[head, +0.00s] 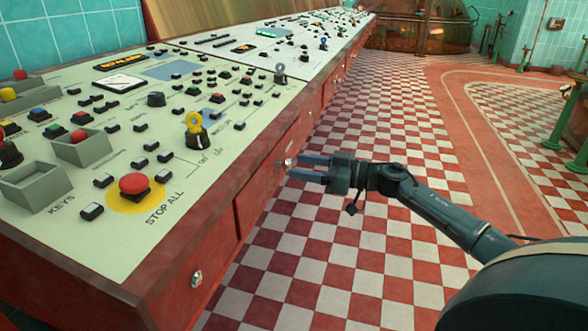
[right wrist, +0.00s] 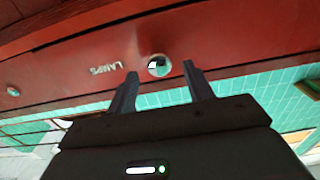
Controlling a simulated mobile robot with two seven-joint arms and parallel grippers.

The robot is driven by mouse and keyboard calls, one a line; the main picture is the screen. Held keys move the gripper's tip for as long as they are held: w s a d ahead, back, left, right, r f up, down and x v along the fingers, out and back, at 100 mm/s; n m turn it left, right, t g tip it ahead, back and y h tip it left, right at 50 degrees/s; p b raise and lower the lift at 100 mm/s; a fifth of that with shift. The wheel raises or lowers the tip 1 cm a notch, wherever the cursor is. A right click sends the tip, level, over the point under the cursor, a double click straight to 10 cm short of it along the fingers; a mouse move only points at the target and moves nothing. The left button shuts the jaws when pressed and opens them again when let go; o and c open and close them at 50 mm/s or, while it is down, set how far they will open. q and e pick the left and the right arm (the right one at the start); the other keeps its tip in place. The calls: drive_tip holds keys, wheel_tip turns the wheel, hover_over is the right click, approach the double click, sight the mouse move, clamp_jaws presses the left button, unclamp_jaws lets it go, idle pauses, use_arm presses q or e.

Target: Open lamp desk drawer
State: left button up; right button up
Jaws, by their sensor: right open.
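The lamp drawer (right wrist: 78,80) is a red front in the desk side, marked "LAMPS" in the right wrist view, and it looks flush with the desk. Its round metal knob (right wrist: 159,66) sits between and just beyond my right fingertips. The knob also shows in the head view (head: 287,163). My right gripper (head: 298,167) is open and empty, its two fingers pointing at the knob from the right. In the right wrist view the fingers (right wrist: 160,74) stand on either side of the knob; I cannot tell whether they touch it. My left gripper is not in view.
The long control desk (head: 120,215) fills the left, with buttons, small grey bins and a red stop button (head: 134,184) on top. Another drawer knob (head: 196,278) is nearer. The checkered floor (head: 330,270) beside the desk is clear. Green railings stand far right.

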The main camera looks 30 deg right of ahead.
drive_tip(key=shift+x, duration=1.4)
clamp_jaws()
